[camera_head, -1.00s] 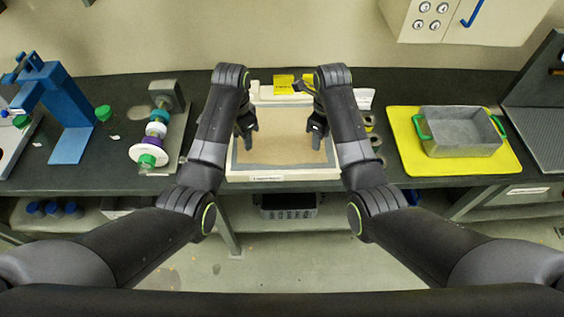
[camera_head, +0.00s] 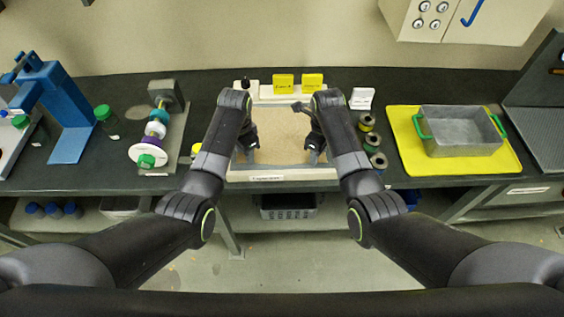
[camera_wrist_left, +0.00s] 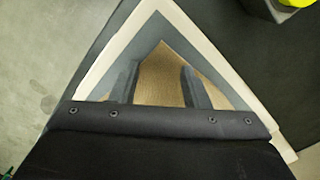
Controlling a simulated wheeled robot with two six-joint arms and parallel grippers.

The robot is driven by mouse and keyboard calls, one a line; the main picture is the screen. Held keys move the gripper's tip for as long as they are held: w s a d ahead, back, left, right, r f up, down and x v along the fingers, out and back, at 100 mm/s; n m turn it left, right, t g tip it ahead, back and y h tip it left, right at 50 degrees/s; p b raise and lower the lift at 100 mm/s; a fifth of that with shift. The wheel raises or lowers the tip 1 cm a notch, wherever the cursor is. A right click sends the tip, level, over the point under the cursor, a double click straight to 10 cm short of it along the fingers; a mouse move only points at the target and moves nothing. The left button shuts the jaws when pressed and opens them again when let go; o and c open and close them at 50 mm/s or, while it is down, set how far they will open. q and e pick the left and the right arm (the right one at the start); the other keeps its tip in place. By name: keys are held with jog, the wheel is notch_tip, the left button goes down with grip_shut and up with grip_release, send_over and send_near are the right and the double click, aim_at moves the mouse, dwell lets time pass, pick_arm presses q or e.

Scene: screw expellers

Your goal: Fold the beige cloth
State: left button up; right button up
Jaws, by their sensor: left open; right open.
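The beige cloth (camera_head: 283,135) lies flat on a board with a grey border and a pale outer rim (camera_head: 270,176), at the middle of the bench. It also shows in the left wrist view (camera_wrist_left: 162,78), with a corner of the board pointing up. My left gripper (camera_head: 246,154) is open over the left near part of the cloth. Its two fingers show apart in the left wrist view (camera_wrist_left: 158,82), with cloth between them. My right gripper (camera_head: 316,155) is open over the right near part. Both are empty; whether the fingertips touch the cloth I cannot tell.
A grey bin with green handles (camera_head: 460,132) stands on a yellow mat (camera_head: 407,150) at the right. Several spools (camera_head: 372,143) stand just right of the board. Yellow labels (camera_head: 284,83) stand behind it. A blue press (camera_head: 68,110) and a disc machine (camera_head: 148,153) are at the left.

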pick_arm(q)
jog(key=shift+c, duration=0.3)
pick_arm(e)
jog(key=shift+f, duration=0.1)
jog(key=shift+c, duration=0.3)
pick_arm(q)
jog(key=shift+f, duration=0.1)
grip_shut()
pick_arm(e)
jog(key=shift+s, duration=0.1)
grip_shut()
pick_arm(q)
jog(key=shift+a, duration=0.1)
pick_arm(e)
jog(key=shift+d, duration=0.1)
